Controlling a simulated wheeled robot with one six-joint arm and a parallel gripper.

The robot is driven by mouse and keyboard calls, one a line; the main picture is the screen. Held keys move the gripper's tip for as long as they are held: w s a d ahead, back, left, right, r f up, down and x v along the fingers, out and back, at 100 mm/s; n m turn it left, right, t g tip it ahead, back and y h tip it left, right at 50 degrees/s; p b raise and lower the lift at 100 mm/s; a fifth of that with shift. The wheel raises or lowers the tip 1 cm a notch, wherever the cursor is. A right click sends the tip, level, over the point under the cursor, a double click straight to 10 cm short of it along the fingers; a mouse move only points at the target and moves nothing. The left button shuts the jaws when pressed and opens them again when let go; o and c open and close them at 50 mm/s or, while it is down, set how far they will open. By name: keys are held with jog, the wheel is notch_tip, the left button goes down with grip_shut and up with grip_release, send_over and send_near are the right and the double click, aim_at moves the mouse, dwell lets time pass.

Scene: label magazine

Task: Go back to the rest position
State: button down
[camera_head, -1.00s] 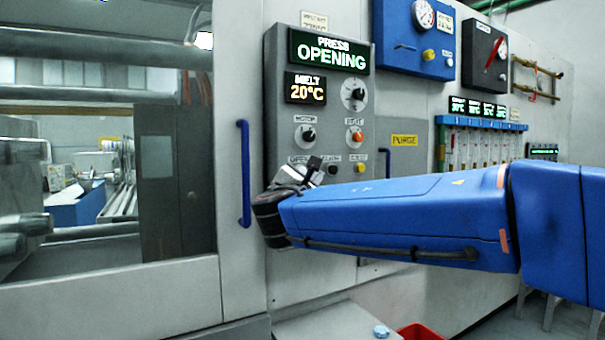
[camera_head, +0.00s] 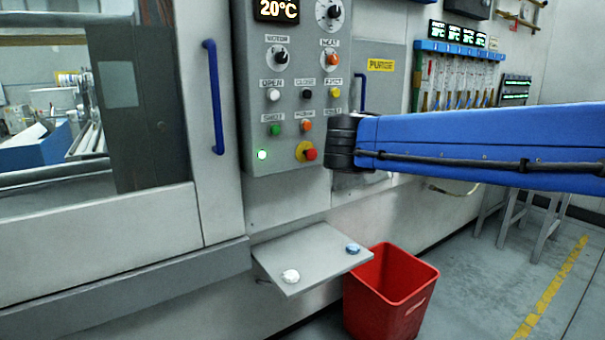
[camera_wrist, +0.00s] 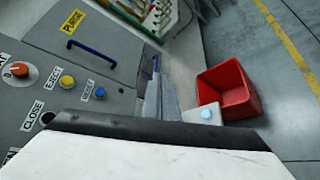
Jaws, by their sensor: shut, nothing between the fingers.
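My gripper (camera_wrist: 157,68) shows in the wrist view as narrow grey fingers, shut and empty, beyond the pale wrist housing at the bottom. In the head view my blue arm reaches in from the right. Its dark end joint is in front of the lower right edge of the control panel (camera_head: 286,100), and the gripper itself is hidden there. The panel's buttons also show at the left of the wrist view.
A grey shelf (camera_head: 308,262) with a white piece (camera_head: 290,276) and a blue piece (camera_head: 352,248) juts out below the panel. A red bin (camera_head: 425,280) stands beside it. A blue door handle (camera_head: 214,98) is left of the panel. Floor is open at the right.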

jog(key=s+d+f+m+g+y, duration=0.2)
jog(key=s+d+f+m+g, duration=0.55)
jog(key=s+d+f, duration=0.7)
jog(key=s+a+f+m+y, duration=0.2)
jog(key=s+f+m, duration=0.3)
jog(key=s, duration=0.3)
jog(key=s+a+f+m+y, duration=0.2)
jog(key=s+f+m, duration=0.3)
jog(key=s+f, duration=0.3)
jog(key=shift+s+f+y, duration=0.25)
jog(key=shift+s+y, duration=0.15)
jog(key=shift+s, duration=0.2)
